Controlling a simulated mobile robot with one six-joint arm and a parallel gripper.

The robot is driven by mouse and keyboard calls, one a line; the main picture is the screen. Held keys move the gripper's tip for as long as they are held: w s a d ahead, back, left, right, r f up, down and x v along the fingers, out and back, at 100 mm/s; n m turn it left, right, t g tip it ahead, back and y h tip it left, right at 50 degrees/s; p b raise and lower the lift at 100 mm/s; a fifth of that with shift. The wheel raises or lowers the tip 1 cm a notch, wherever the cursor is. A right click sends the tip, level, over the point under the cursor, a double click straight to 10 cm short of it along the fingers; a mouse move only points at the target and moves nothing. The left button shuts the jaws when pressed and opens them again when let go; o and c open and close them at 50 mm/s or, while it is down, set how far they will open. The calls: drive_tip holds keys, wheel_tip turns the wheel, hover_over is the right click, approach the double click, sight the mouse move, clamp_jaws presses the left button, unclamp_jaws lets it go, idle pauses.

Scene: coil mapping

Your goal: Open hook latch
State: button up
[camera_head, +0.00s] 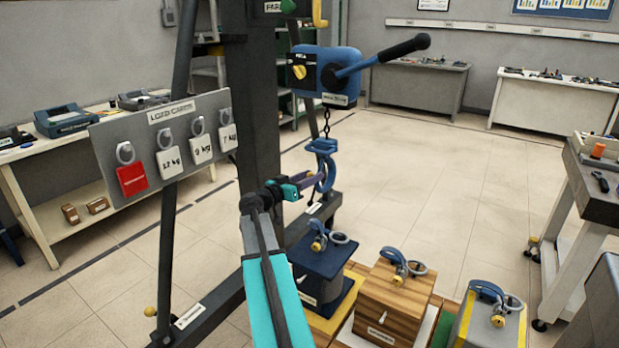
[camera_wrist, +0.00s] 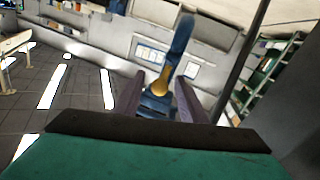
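The blue hook (camera_head: 329,170) hangs on a chain below the blue hoist in the head view. In the wrist view the blue hook (camera_wrist: 182,38) stands upright ahead of my gripper, with a brass-coloured latch (camera_wrist: 161,82) low on it. My gripper (camera_wrist: 160,79) is open, with its purple fingers apart on either side of the latch. I cannot tell whether a finger touches it. In the head view my gripper (camera_head: 318,180) is right at the hook, and the latch is not clear there.
The blue hoist (camera_head: 330,75) with its black-gripped lever is above the hook. A dark block (camera_head: 322,258), a wooden block (camera_head: 393,300) and a grey block (camera_head: 487,322), each with a shackle, stand below. A load card board (camera_head: 165,145) is at left.

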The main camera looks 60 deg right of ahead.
drive_tip(key=shift+d, duration=0.2)
clamp_jaws()
drive_tip(key=shift+a, duration=0.3)
drive_tip(key=shift+d, duration=0.15)
